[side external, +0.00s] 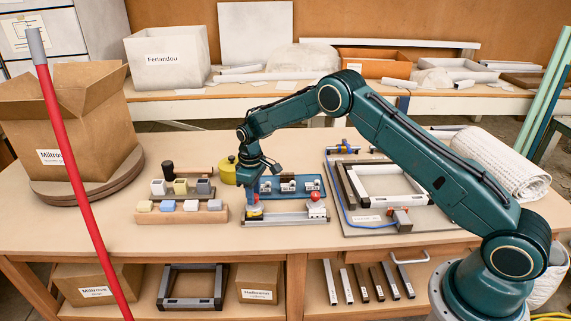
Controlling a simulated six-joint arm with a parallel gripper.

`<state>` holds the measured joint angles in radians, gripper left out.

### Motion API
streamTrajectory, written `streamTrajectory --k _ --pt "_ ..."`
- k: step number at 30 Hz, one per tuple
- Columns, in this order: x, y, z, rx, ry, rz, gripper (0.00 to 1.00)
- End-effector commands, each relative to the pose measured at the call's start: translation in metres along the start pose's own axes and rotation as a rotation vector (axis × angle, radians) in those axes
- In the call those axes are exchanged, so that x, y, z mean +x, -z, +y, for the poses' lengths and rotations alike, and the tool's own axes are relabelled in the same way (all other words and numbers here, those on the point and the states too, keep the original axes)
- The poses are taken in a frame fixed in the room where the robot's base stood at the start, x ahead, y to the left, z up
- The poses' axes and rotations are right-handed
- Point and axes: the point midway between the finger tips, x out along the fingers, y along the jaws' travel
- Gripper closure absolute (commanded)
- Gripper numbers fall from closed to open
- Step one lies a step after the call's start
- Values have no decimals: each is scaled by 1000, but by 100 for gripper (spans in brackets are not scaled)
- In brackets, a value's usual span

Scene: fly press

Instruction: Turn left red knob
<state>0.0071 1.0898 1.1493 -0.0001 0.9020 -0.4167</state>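The left red knob (255,197) shows as a small patch of red at the left end of a grey metal rail (283,219) on the table. My gripper (254,198) points down right at this knob and covers most of it. The fingers are too small and hidden to tell whether they touch or grip it. A yellowish part (254,210) shows just below. The right red knob (316,196) stands clear on a white block at the rail's right end.
A blue plate (304,196) with small fixtures lies behind the rail. A wooden rack of coloured blocks (182,216) and a yellow round container (229,170) stand to the left. A board with a grey frame (388,184) lies right, under my arm. A red pole (82,178) crosses the left foreground.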

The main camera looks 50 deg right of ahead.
Motion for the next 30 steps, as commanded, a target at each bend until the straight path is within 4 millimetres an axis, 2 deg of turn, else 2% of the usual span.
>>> streamTrajectory --k 1,2,12,17,23,30 --pt "-1 0 0 0 0 1 57" --pt "0 0 0 0 0 1 52" --pt "0 0 0 2 0 0 51" --pt "-7 0 0 2 0 1 51" --pt "-27 0 0 2 -1 3 51" --pt "-66 1 0 2 -2 4 51"
